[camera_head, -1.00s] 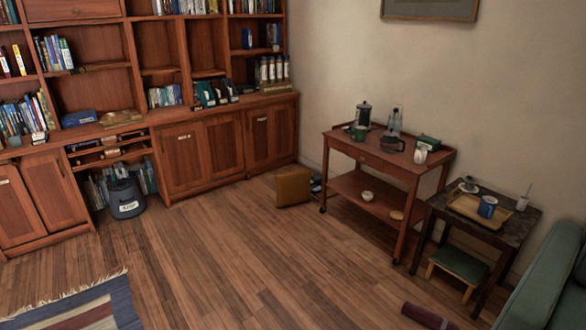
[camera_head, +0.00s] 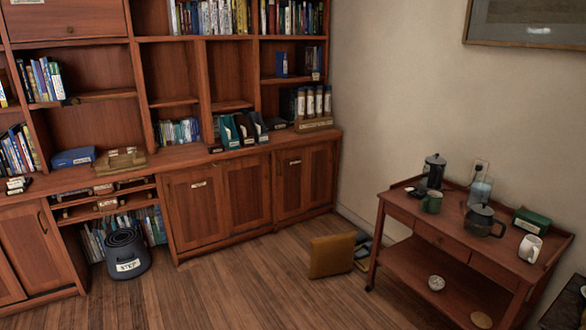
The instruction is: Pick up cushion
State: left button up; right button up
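A mustard-brown square object that looks like the cushion (camera_head: 331,256) stands on its edge on the wooden floor, between the cabinet and the wooden cart. A small white mark shows near its lower left edge. Some bluish-grey items (camera_head: 362,248) lie just behind it to the right, partly hidden. Neither of my grippers shows in the head view.
A wooden cart (camera_head: 437,240) with a coffee pot, mugs and a green box stands right of the cushion. A bookcase with lower cabinets (camera_head: 217,200) lines the back wall. A dark labelled bin (camera_head: 128,262) stands at left. The floor (camera_head: 240,295) in front is clear.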

aim_at(331, 255)
jog(key=i, duration=1.1)
jog(key=i+z, duration=0.1)
jog(key=i, duration=0.95)
jog(key=j, duration=0.1)
